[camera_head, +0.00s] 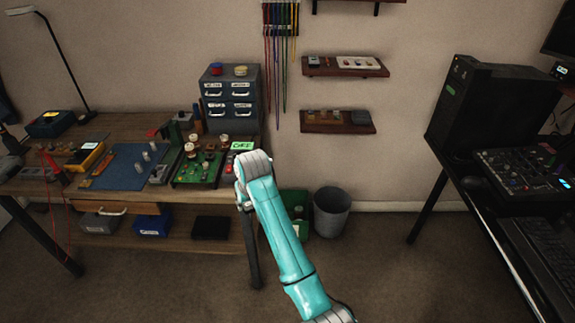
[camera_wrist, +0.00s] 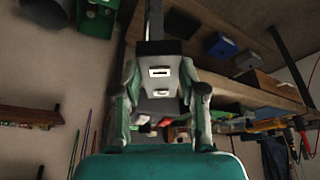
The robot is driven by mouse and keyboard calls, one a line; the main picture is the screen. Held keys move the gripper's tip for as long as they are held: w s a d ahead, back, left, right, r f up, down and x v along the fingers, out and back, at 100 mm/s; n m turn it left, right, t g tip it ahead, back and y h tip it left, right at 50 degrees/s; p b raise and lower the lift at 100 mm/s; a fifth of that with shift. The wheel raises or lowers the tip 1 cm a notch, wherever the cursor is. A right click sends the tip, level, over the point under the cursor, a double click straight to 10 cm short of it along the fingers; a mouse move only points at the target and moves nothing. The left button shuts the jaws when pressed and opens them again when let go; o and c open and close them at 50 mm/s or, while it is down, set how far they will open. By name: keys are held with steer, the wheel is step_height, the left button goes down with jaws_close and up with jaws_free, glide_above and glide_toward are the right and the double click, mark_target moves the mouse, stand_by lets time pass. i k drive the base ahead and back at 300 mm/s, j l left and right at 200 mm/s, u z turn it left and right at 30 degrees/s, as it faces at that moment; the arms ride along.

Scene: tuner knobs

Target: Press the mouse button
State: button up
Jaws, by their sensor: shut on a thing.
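A small dark rounded shape, which looks like the mouse (camera_head: 472,183), lies on the left part of the black desk at the right of the head view. Its button cannot be made out. My gripper (camera_head: 241,193) is far to its left, beside the right end of the workbench, and partly hidden by my wrist. In the wrist view, my gripper (camera_wrist: 165,105) has its fingers on either side of a pale grey area with a small label. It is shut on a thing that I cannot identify. The mouse does not show in the wrist view.
The wooden workbench (camera_head: 120,215) at left holds a blue mat (camera_head: 125,170), a green circuit board (camera_head: 203,168) and a drawer cabinet (camera_head: 228,100). A grey bin (camera_head: 331,215) stands by the wall. A computer tower (camera_head: 485,105), mixer (camera_head: 520,170) and keyboard (camera_head: 540,245) occupy the desk. Floor between is clear.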

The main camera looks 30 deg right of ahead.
mark_target(484, 181)
steer(key=i+j+z, duration=0.1)
steer(key=z, duration=0.4)
steer(key=i+j+z, duration=0.2)
steer(key=z, duration=0.25)
steer(key=i+j+z, duration=0.25)
steer(key=z, duration=0.25)
steer(key=i+j+z, duration=0.1)
steer(key=j+z, duration=0.2)
steer(key=z, duration=0.2)
steer(key=j+z, duration=0.3)
steer(key=z, duration=0.15)
steer(key=i+j+z, duration=0.1)
steer(key=j+z, duration=0.9)
